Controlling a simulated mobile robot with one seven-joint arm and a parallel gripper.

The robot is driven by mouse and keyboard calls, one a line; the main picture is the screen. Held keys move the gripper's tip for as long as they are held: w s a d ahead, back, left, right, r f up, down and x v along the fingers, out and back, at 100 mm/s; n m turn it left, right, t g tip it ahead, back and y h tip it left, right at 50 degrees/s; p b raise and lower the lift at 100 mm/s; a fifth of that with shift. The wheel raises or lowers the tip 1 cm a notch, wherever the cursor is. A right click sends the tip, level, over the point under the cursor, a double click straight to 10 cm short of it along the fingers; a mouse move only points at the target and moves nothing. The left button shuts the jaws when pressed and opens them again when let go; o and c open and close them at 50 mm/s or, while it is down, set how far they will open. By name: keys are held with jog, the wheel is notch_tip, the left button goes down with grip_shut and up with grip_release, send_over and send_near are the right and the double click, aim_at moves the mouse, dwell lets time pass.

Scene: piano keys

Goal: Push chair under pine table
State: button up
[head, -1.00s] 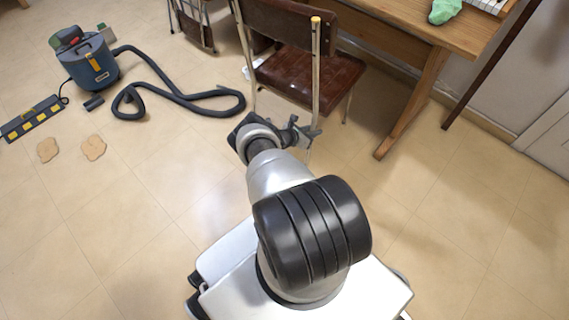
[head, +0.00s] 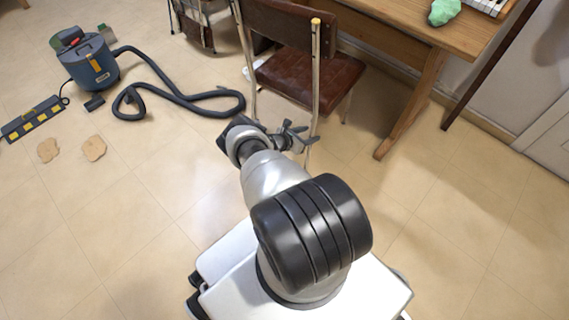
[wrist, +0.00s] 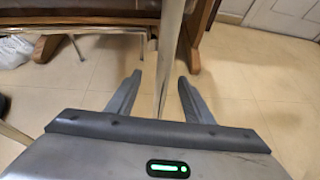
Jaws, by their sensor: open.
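The chair (head: 308,78) has a brown seat and back on pale metal legs. It stands at the near side of the pine table (head: 425,25), with its back toward me. My gripper (head: 298,137) is low behind the chair, close to its right rear leg. In the wrist view my gripper (wrist: 160,95) is open, and a metal chair leg (wrist: 168,60) shows upright between the two fingers. I cannot tell whether a finger touches it. The chair's brown seat edge (wrist: 80,22) shows at the top left of the wrist view.
A blue vacuum cleaner (head: 90,63) with a dark hose (head: 185,97) lies to the left. A black and yellow power strip (head: 33,118) and two tan patches (head: 93,148) are on the floor. The table's slanted leg (head: 412,105) is right of the chair. Floor at right is clear.

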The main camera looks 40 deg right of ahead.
jog(key=a+p, duration=0.1)
jog(key=a, duration=0.6)
dwell(0.6)
